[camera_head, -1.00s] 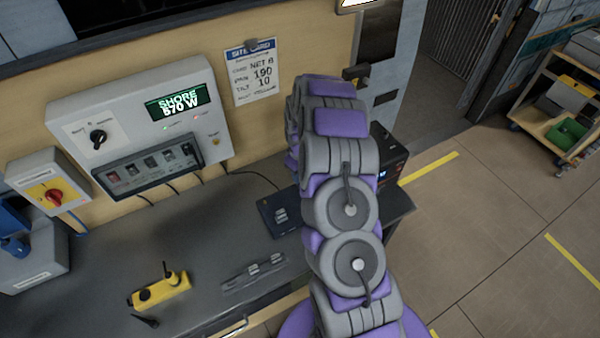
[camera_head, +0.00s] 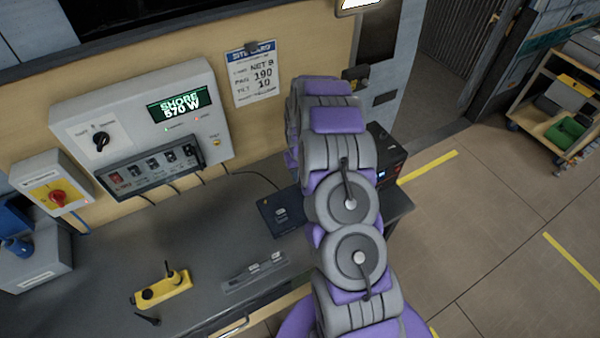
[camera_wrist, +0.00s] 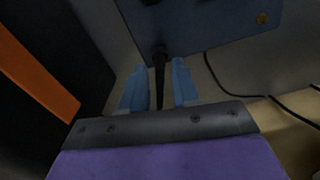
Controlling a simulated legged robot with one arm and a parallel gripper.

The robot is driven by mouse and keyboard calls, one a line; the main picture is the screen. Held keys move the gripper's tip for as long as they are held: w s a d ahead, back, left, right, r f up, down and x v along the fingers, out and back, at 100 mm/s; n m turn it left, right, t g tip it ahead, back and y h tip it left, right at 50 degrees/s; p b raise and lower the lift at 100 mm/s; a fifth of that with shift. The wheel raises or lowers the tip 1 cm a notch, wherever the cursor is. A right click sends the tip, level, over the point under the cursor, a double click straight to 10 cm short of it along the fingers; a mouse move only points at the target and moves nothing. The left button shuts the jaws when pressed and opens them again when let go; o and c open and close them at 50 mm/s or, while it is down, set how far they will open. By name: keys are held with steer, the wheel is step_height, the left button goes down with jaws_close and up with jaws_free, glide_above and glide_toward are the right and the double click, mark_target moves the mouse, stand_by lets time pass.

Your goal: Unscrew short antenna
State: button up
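In the wrist view, a thin black antenna (camera_wrist: 160,72) tapers from a dark base on a blue panel (camera_wrist: 215,28) toward my gripper. My gripper (camera_wrist: 159,82) has two blue fingers, one on each side of the antenna. A gap shows between the antenna and each finger, so the gripper is open around it. The antenna's end near the palm is dark and hard to make out. In the head view my arm hides the gripper and this antenna.
A black box (camera_head: 390,152) stands right of my arm; a dark orange-striped body (camera_wrist: 38,75) fills the wrist view's left. A navy case (camera_head: 282,212), yellow device (camera_head: 163,290), small black piece (camera_head: 147,320) and grey tray (camera_head: 253,274) lie on the bench. A control panel (camera_head: 140,110) is behind.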

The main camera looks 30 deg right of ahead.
steer(key=shift+m, duration=0.6)
steer(key=m+p, duration=0.1)
steer(key=m, duration=0.2)
steer(key=shift+m, duration=0.5)
steer(key=m, duration=0.4)
jaws_close()
